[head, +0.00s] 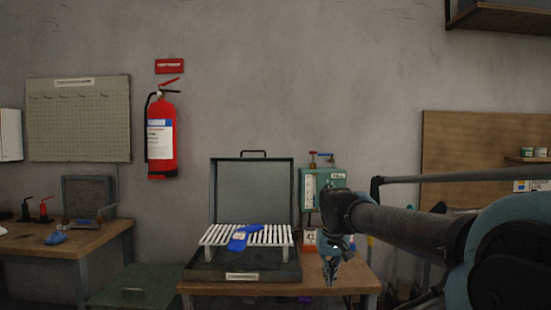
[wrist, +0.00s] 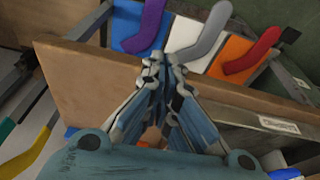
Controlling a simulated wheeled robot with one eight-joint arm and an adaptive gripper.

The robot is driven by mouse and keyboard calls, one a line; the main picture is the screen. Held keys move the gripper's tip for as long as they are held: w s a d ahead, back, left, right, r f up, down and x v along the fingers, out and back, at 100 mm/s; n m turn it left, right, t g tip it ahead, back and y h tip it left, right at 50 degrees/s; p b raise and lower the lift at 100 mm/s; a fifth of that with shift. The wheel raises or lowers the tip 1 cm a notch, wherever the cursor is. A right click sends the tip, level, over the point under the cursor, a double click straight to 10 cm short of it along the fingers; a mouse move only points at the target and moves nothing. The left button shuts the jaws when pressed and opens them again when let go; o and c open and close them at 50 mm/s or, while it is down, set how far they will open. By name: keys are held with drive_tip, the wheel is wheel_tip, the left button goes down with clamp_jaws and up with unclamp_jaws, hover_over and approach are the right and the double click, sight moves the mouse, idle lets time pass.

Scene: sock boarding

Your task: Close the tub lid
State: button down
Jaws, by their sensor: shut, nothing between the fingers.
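The tub (head: 205,272) is a dark grey-green box with a pale label on its front, on a wooden bench. Its lid (head: 250,190) stands open and upright at the back, with a handle on its top edge. A white slatted rack (head: 275,236) sits across the tub opening, with a blue sock-shaped piece (head: 239,240) lying on it. My gripper (head: 331,275) points down over the bench, right of the tub and apart from the lid. In the wrist view its fingers (wrist: 163,62) are together and hold nothing.
A green box with a gauge (head: 322,190) stands behind my gripper, right of the lid. A fire extinguisher (head: 161,140) hangs on the wall.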

drive_tip(key=w+a+r+t, duration=0.1)
drive_tip(key=w+a+r, duration=0.2)
drive_tip(key=w+r, duration=1.05)
drive_tip(key=w+a+r+t, duration=0.1)
drive_tip(key=w+a+r, duration=0.2)
drive_tip(key=w+r, duration=1.1)
drive_tip(key=w+a+r+t, duration=0.1)
drive_tip(key=w+a+r, duration=0.2)
drive_tip(key=w+r, duration=1.15)
drive_tip(key=w+a+f, duration=0.1)
drive_tip(key=w+a, duration=0.2)
drive_tip(key=w, duration=0.6)
drive_tip(key=w+a+f, duration=0.1)
drive_tip(key=w+a, duration=0.2)
drive_tip(key=w, duration=0.6)
drive_tip(key=shift+m+t, duration=0.3)
drive_tip(key=x, duration=0.8)
drive_tip(key=shift+s+d+f, duration=0.2)
drive_tip(key=shift+d+f, duration=0.15)
drive_tip(key=shift+f, duration=0.35)
drive_tip(key=shift+s+a+r, duration=0.1)
drive_tip(key=shift+s+r, duration=0.05)
drive_tip(key=shift+s, duration=0.8)
drive_tip(key=shift+s+r, duration=0.2)
drive_tip(key=shift+s, duration=0.7)
